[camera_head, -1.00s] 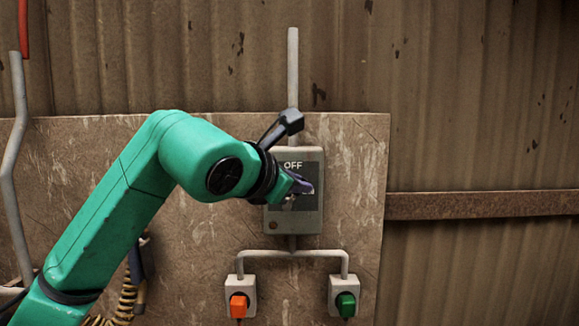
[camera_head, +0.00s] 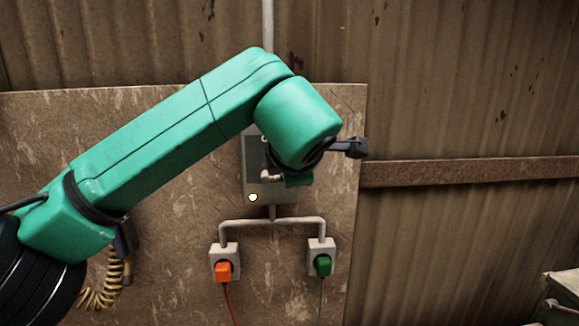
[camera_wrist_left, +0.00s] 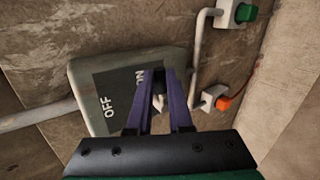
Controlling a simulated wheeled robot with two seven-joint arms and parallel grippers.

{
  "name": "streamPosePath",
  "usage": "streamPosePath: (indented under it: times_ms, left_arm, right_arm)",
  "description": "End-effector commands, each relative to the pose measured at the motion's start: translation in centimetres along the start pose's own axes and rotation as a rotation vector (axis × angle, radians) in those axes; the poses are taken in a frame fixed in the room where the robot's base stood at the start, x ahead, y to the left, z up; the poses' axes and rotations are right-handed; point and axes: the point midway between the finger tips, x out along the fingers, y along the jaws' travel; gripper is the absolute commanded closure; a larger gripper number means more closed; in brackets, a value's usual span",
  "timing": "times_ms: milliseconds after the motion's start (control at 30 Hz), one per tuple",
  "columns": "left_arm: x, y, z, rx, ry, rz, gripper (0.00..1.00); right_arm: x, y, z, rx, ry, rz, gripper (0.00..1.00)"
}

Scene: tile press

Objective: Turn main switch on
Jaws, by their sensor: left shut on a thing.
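The main switch is a grey box on the wall panel, partly hidden behind my arm in the head view (camera_head: 256,182). In the left wrist view the switch box (camera_wrist_left: 85,85) shows a dark plate with OFF and ON labels. The lever's pale end (camera_head: 268,177) also shows in the head view. The fingertips are hidden there. My right gripper is not in view.
Below the box, a conduit (camera_head: 270,222) branches to two sockets. One holds an orange plug (camera_head: 223,272), the other a green plug (camera_head: 323,265). A rusty beam (camera_head: 470,171) crosses the corrugated wall at right. A grey-green object (camera_head: 562,297) stands at lower right.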

Motion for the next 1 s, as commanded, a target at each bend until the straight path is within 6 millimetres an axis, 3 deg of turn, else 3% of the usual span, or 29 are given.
streamPosePath:
  times_ms: [767,800,867,1000]
  left_arm:
    - [0.36,-0.56,0.16,0.101,0.066,0.0,1.0]
    - [0.36,-0.56,0.16,0.101,0.066,0.0,0.74]
    - [0.36,-0.57,0.16,0.1,0.066,0.0,0.52]
    - [0.37,-0.57,0.16,0.1,0.065,-0.001,0.52]
  right_arm:
    - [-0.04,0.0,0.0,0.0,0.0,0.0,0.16]
    - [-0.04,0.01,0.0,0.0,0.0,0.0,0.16]
    - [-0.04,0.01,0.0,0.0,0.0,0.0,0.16]
    - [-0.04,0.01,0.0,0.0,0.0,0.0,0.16]
